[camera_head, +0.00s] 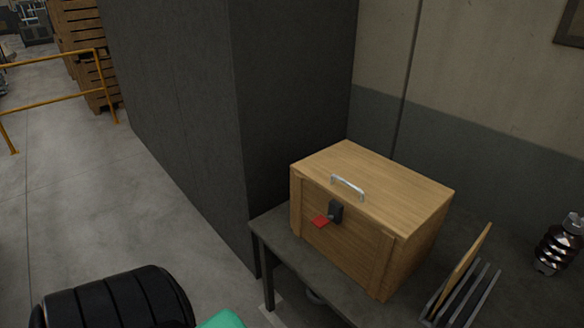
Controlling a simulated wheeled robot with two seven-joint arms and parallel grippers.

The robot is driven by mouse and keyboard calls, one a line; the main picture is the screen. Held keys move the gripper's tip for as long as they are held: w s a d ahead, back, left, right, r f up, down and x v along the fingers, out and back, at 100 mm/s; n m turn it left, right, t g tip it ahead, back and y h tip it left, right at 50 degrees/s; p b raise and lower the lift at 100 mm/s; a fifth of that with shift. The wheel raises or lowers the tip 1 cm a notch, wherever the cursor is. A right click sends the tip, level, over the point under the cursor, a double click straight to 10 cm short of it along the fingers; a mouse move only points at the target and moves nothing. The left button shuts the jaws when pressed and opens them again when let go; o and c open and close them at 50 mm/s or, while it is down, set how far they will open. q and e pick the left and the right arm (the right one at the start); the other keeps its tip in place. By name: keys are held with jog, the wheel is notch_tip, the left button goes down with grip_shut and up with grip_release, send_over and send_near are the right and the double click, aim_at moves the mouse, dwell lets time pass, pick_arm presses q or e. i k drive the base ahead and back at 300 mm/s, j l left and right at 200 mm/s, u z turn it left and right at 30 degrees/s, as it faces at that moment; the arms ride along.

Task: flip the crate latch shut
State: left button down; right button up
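A wooden crate (350,235) with a closed lid stands on a dark table (285,245) at the right of the head view. Its front faces left and toward me. A silver handle (348,186) is on top of the lid. The crate latch is a black block (335,212) on the upper front, with a red tab (320,222) that sticks out from it toward the lower left. The tab does not look flat against the crate front. Neither of my grippers shows, and nothing touches the latch.
A rack with upright panels (462,285) stands close to the crate's right. A dark ribbed insulator (556,245) is at the far right. A tall dark grey block (240,110) rises behind the crate's left. Open floor (110,210) lies left of the table.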

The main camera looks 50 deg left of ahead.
aim_at(320, 221)
jog(key=u, duration=1.3)
